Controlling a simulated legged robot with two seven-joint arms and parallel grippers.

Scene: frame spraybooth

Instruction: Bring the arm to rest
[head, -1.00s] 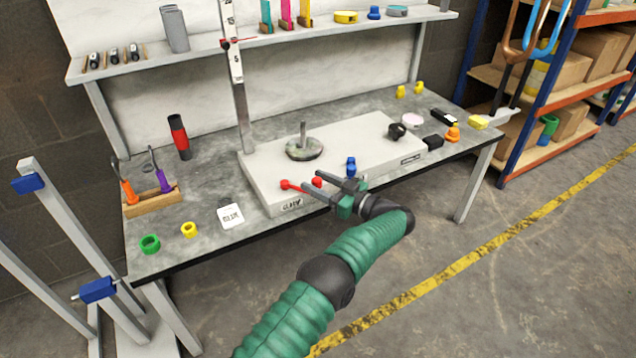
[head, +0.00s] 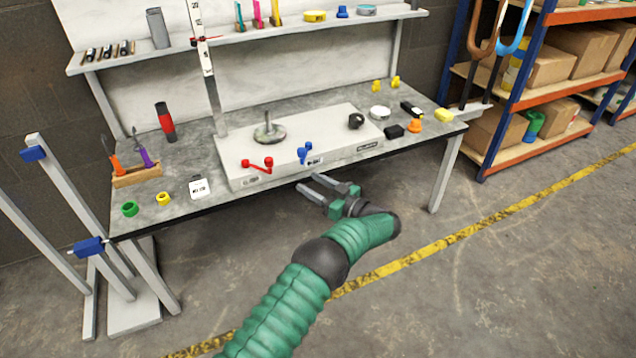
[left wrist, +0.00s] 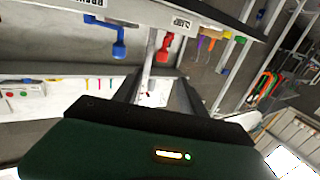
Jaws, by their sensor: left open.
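My left gripper (head: 318,190) is open and empty in the head view. It is in front of the workbench's front edge, and its fingers point left toward the white fixture block (head: 335,136). A red lever (head: 257,163) and a blue lever (head: 305,152) stick out at the front of the block, apart from the fingers. In the left wrist view the blue lever (left wrist: 119,45) and the red lever (left wrist: 165,48) show beyond the gripper. The gripper's dark fingers (left wrist: 158,92) stand apart with nothing between them. My right gripper is not in view.
The workbench (head: 190,170) holds a tool rack (head: 137,177), rings and small coloured parts. A grey stand (head: 60,190) is at the left. A shelf rack (head: 545,90) with boxes is at the right. The floor (head: 480,290) in front is clear, with a yellow line.

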